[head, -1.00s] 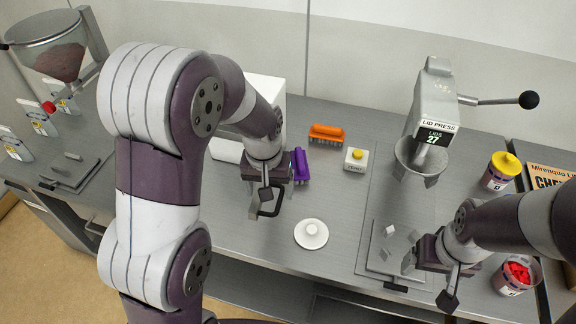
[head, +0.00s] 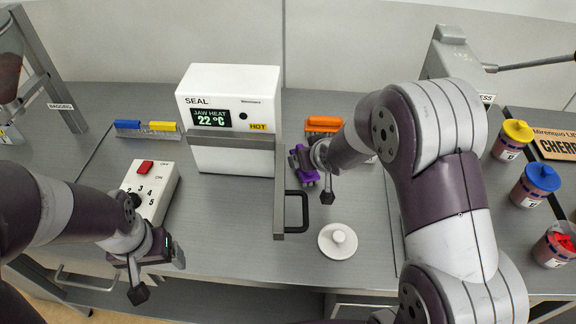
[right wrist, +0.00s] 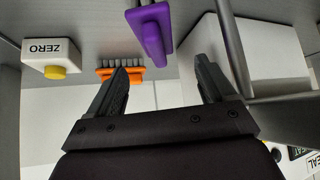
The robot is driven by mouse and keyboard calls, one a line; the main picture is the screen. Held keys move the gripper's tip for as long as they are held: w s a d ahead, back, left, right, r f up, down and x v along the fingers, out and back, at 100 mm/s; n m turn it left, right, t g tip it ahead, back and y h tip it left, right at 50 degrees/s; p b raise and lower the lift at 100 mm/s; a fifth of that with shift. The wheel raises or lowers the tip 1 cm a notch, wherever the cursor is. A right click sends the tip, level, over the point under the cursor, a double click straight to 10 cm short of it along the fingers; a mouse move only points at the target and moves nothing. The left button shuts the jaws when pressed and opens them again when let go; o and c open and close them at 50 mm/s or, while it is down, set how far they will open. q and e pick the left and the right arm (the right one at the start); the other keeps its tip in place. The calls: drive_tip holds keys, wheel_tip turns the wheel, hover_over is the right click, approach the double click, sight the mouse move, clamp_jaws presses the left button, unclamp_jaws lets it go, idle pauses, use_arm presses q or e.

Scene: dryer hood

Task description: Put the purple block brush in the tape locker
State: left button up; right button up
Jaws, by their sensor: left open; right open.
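The purple block brush (head: 306,166) lies on the grey counter beside the white sealer, partly covered by my right gripper (head: 316,164) in the head view. In the right wrist view, the purple block brush (right wrist: 152,34) shows beyond the open, empty fingers of my right gripper (right wrist: 160,78), near the middle of the gap. Whether the fingers are level with it cannot be told. My left gripper (head: 150,262) is open and empty at the front left, by the white switch box. I cannot make out a tape locker in either view.
The white sealer (head: 228,100) with its black handle (head: 297,211) stands close left of the purple brush. An orange brush (head: 324,124) lies behind it. A white round lid (head: 338,240) lies in front. The switch box (head: 152,188) stands left; jars (head: 535,185) stand right.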

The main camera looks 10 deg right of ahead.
drive_tip(key=x, duration=0.8)
drive_tip(key=shift+w+f+p, duration=0.15)
drive_tip(key=shift+w+p, duration=0.05)
drive_tip(key=shift+p, duration=0.15)
drive_tip(key=shift+w+d+f, duration=0.2)
drive_tip(key=shift+w+f, duration=0.05)
drive_tip(key=shift+f, duration=0.05)
drive_tip(key=shift+s+a, duration=0.1)
drive_tip(key=shift+a, duration=0.05)
drive_tip(key=c, duration=0.9)
drive_tip(key=shift+c, duration=0.9)
